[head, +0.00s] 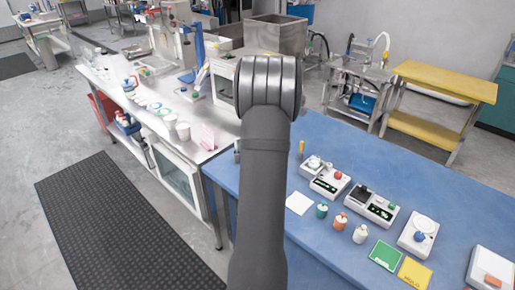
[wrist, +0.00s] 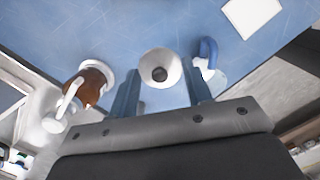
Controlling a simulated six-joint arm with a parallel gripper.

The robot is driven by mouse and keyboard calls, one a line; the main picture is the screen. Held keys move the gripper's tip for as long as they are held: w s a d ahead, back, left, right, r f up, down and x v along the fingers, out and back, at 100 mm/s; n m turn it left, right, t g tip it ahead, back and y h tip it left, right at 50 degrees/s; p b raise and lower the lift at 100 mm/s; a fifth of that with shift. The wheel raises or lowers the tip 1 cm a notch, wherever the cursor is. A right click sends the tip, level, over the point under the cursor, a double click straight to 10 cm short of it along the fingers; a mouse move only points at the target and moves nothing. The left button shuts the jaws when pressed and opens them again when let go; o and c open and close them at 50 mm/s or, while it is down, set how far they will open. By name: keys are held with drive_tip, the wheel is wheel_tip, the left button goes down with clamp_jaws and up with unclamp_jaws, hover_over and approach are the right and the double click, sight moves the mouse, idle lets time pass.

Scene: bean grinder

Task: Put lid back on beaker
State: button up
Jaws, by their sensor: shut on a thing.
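In the wrist view my gripper (wrist: 163,72) has a blue-grey finger on each side of a white round piece (wrist: 160,55) with a dark round centre. It is shut on this piece, and I cannot tell for sure whether it is the lid or an open vessel. To the left stands a vessel with brown contents (wrist: 97,80) and a white handle, possibly the beaker. It is apart from the held piece. In the head view my arm hides the gripper and what it holds, and I cannot pick out the beaker or lid there.
A blue curved object (wrist: 208,50) lies close right of the fingers. A white sheet (wrist: 252,16) lies beyond it. On the blue table (head: 350,160) stand small devices (head: 330,182) and several small jars (head: 341,222). The steel bench (head: 200,150) on the left is crowded.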

drive_tip(key=s+d+r+n, duration=0.1)
drive_tip(key=d+r+n, duration=0.15)
drive_tip(key=d, duration=1.15)
drive_tip(key=shift+n+t, duration=0.3)
drive_tip(key=shift+n, duration=0.15)
drive_tip(key=shift+s+f, duration=0.1)
drive_tip(key=shift+f, duration=3.15)
drive_tip(key=shift+f, duration=0.15)
drive_tip(key=o, duration=1.5)
wheel_tip(320, 180, up, 7)
